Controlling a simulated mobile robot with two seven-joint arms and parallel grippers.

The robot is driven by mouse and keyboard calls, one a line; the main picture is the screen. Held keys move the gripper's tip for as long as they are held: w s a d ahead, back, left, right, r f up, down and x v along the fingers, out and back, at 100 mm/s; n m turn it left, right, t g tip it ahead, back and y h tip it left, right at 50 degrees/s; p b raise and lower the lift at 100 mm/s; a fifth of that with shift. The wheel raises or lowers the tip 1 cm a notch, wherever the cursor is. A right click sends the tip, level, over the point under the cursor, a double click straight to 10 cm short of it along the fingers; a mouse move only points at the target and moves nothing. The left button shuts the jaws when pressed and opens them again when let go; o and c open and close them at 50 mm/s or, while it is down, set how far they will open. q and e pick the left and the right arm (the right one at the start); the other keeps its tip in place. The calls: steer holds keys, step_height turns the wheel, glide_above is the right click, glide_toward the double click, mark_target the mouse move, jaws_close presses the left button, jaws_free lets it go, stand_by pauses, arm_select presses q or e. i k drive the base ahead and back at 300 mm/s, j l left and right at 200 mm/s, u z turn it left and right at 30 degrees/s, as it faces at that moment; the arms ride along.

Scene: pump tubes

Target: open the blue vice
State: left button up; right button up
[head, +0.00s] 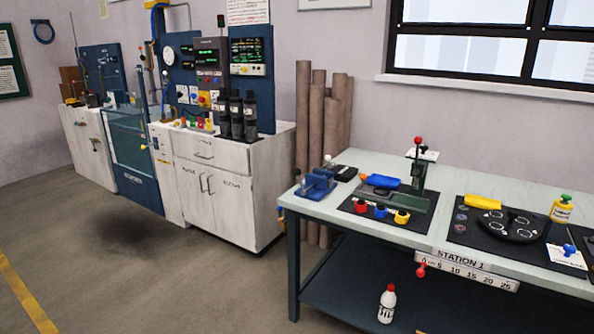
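The blue vice (316,185) sits at the near-left corner of the pale-green workbench top (357,160). It is small and partly blurred at this distance, so I cannot tell whether its jaws are open or shut. Neither of my grippers is in view.
A green hand press (418,178) and red, blue and yellow parts stand on a dark mat right of the vice. Open floor (175,285) lies left of the bench. White cabinets (212,185) and brown tubes (318,110) stand behind. A white bottle (387,304) stands on the lower shelf.

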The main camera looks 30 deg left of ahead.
mark_target(297, 172)
steer(key=i+j, duration=0.6)
steer(key=j, duration=0.15)
steer(key=i+j, duration=0.55)
steer(key=j, duration=0.2)
